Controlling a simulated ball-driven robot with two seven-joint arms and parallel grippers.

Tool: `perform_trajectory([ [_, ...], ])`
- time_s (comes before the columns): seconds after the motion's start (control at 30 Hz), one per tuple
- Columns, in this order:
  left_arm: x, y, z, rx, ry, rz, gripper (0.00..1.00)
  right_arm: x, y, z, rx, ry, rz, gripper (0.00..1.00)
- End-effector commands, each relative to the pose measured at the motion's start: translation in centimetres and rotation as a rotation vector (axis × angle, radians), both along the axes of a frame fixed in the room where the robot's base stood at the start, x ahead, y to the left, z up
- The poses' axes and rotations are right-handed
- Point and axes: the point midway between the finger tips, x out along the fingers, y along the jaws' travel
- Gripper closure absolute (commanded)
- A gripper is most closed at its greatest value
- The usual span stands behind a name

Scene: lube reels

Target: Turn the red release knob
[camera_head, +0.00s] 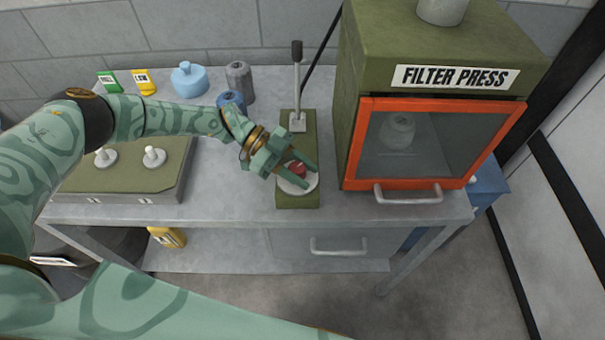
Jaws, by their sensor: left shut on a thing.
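The red release knob (298,169) sits on a round white disc (297,187) at the front end of a narrow green base (312,198). My left gripper (301,172) reaches in from the left. Its fingers are around the knob and shut on it, hiding part of it. A lever (298,85) with a black grip stands upright on the back part of the same base. My right gripper is not in the picture.
The green filter press (440,45) with an orange-framed glass door (430,140) stands close to the right. A green box with white knobs (120,172) is at the left. Blue and grey containers (240,82) stand behind my left gripper. The bench's front edge is near.

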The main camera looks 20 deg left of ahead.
Motion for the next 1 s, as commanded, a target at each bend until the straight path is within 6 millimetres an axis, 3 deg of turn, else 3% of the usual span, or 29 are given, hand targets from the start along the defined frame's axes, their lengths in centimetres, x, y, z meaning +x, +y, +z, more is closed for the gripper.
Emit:
perform_trajectory([
  [0.2, -0.07, -0.16, -0.01, -0.004, -0.002, -0.064, 0.88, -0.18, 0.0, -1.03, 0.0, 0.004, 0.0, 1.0],
  [0.7, -0.15, -0.23, 0.21, -0.006, 0.0, -0.082, 0.88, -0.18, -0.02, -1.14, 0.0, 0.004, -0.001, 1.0],
  [0.73, -0.15, -0.24, 0.21, -0.007, 0.0, -0.082, 0.62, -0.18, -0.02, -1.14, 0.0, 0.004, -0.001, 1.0],
  [0.8, -0.15, -0.22, 0.2, -0.006, -0.001, -0.081, 0.43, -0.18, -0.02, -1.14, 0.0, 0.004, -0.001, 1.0],
  [1.0, -0.15, -0.13, 0.12, -0.004, -0.001, -0.08, 0.43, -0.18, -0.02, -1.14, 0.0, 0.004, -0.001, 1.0],
])
